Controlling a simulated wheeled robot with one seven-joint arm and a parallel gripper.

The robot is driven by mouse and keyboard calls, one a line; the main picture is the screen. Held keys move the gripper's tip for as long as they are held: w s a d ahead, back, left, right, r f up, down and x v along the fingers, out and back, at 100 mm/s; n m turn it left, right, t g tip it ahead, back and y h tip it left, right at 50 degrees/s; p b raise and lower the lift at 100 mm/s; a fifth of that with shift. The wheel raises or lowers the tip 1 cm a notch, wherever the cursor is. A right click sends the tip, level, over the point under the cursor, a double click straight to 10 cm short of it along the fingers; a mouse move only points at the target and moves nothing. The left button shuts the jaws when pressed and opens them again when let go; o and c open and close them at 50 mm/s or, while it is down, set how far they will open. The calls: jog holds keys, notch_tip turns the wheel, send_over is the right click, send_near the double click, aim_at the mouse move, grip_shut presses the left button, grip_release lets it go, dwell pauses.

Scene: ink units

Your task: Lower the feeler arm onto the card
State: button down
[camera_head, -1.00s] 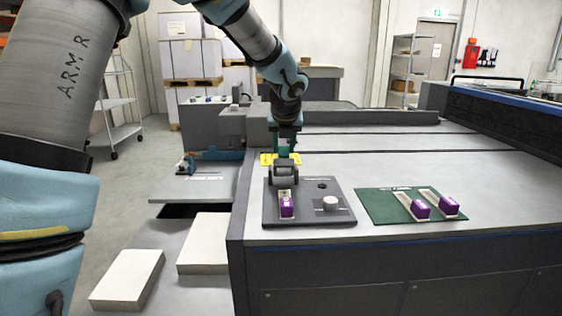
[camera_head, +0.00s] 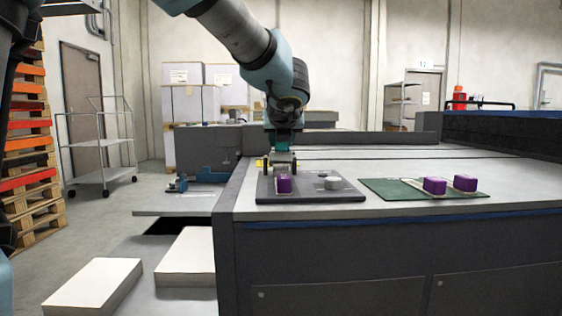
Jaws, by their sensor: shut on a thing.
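A dark grey base plate (camera_head: 345,195) lies on the near left of the grey bench. It carries a purple block (camera_head: 284,184), a pale round knob (camera_head: 333,183) and a grey hinged piece (camera_head: 283,166), which looks like the feeler arm. My gripper (camera_head: 281,155) points down from above and is shut on the top of this piece, behind the purple block. The fingertips are small and partly hidden. The card cannot be made out clearly from this low angle; the purple block and the grey piece may cover it.
A green mat (camera_head: 385,191) to the right holds two purple blocks (camera_head: 435,186) with pale strips. A blue clamp-like tool (camera_head: 205,174) stands on a lower shelf at left. White stacks (camera_head: 92,286) lie below. The bench behind the mat is clear.

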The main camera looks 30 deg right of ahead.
jog(key=shift+s+a+f+t+h+b, duration=0.15)
jog(key=shift+f+t+b, duration=0.3)
jog(key=shift+b, duration=0.65)
jog(key=shift+s+a+f+t+h+b, duration=0.1)
jog(key=shift+s+f+t+h+b, duration=0.25)
jog(key=shift+b, duration=0.7)
jog(key=shift+s+f+b, duration=0.1)
jog(key=shift+f+b, duration=0.25)
jog(key=shift+b, duration=0.65)
jog(key=shift+s+f, duration=0.1)
jog(key=shift+c, duration=2.4)
grip_release()
jog(key=p+v, duration=0.1)
jog(key=v, duration=0.6)
jog(key=p+v, duration=0.1)
jog(key=v, duration=0.2)
jog(key=shift+s+a+r+p, duration=0.1)
jog(key=shift+s+r+p, duration=0.15)
jog(key=shift+r+p, duration=0.15)
jog(key=shift+s, duration=0.1)
